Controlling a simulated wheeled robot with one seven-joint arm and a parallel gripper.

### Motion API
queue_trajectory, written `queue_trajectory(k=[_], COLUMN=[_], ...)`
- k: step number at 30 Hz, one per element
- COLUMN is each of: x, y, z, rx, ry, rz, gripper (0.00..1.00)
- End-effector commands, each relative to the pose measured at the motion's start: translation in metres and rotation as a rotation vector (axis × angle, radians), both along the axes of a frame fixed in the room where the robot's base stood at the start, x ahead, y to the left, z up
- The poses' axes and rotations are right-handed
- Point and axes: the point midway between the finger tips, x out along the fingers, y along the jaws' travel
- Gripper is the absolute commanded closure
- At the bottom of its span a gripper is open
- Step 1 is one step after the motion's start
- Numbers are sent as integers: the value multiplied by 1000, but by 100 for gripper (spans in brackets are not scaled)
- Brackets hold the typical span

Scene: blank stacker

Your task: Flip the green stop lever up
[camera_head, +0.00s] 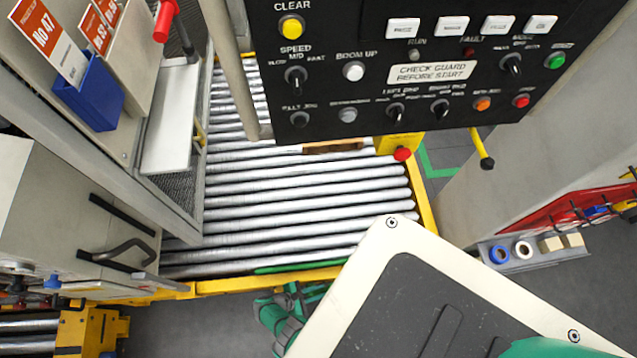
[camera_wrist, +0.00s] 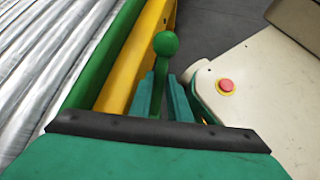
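The green stop lever (camera_wrist: 166,46) has a round ball knob on a thin stem and shows in the wrist view, beside the yellow conveyor frame. My gripper (camera_wrist: 161,96) has its two teal fingers apart, one on each side of the lever's stem. The knob stands out beyond the fingertips. I cannot tell whether either finger touches the stem. In the head view my gripper (camera_head: 289,298) is low at the conveyor's front edge, and the lever cannot be made out there.
A green bar (camera_head: 300,266) runs along the yellow front rail (camera_head: 240,284) of the roller conveyor (camera_head: 300,205). A black control panel (camera_head: 370,72) hangs above. A grey cabinet (camera_head: 60,215) stands left. My pale base with a red button (camera_wrist: 226,85) is right of the lever.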

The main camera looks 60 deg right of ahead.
Motion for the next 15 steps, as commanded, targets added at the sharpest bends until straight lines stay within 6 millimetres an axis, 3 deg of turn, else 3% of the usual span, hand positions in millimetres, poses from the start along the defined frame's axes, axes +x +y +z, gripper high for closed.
queue_trajectory(k=[2, 15], x=[3, 0], y=[1, 0], z=[0, 1], rx=[2, -1], ry=[-4, 0], rz=[0, 1], gripper=[67, 67])
